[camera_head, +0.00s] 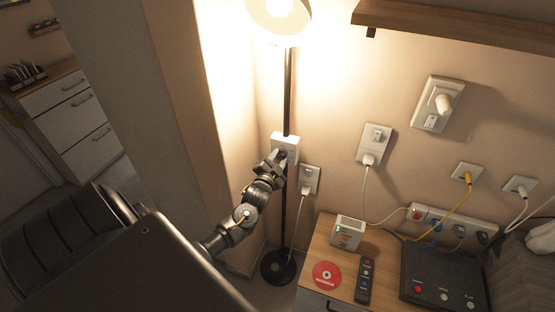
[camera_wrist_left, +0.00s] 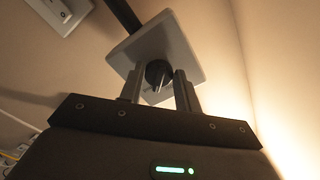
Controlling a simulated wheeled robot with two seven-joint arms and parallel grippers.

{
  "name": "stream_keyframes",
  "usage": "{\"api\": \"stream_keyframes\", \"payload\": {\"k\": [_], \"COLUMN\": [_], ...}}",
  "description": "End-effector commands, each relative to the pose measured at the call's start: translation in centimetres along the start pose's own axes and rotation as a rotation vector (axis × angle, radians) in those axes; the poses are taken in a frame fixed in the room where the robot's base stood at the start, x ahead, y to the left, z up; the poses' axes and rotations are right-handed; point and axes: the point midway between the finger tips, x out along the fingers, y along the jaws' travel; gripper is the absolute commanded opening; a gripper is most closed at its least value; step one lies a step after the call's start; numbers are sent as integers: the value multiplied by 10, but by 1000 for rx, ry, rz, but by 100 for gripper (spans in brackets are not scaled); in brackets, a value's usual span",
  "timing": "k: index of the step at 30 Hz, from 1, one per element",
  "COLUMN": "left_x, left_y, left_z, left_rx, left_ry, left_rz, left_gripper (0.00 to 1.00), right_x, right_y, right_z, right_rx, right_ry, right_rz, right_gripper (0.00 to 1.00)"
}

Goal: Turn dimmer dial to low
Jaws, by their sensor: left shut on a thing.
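The dimmer box (camera_head: 285,143) is a white square plate on the black pole of a lit floor lamp (camera_head: 287,88) in the head view. In the left wrist view the dimmer plate (camera_wrist_left: 178,43) shows pale and tilted, with a dark round dial (camera_wrist_left: 158,72) at its lower middle. My left gripper (camera_head: 279,158) is at the front of the box, and its two fingers (camera_wrist_left: 159,88) stand on either side of the dial, shut on it. The dial is largely hidden by my gripper in the head view. My right gripper is not in view.
A wall outlet (camera_head: 309,180) with a plug and cord is just right of the pole. A wooden cabinet (camera_head: 316,262) holds a white box (camera_head: 347,232), red disc (camera_head: 327,275), remote (camera_head: 365,280) and black console (camera_head: 440,277). A wall corner is close left of the lamp.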

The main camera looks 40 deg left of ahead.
Motion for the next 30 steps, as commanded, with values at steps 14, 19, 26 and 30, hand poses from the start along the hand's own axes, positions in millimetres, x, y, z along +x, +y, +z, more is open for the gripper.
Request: {"api": "stream_keyframes", "payload": {"k": [14,19,26,30], "left_x": [0,0,0,0], "left_y": [2,3,4,4], "left_z": [-1,-1,-2,-2], "left_rx": [-446,-583,-721,-773], "left_ry": [-1,0,0,1], "left_rz": [-1,-1,-2,-1], "left_gripper": [10,10,10,10], "right_x": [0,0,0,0], "right_y": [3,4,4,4], "right_z": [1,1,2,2], "right_rx": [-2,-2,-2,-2], "right_ry": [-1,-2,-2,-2], "right_rz": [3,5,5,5], "right_gripper": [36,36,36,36]}}
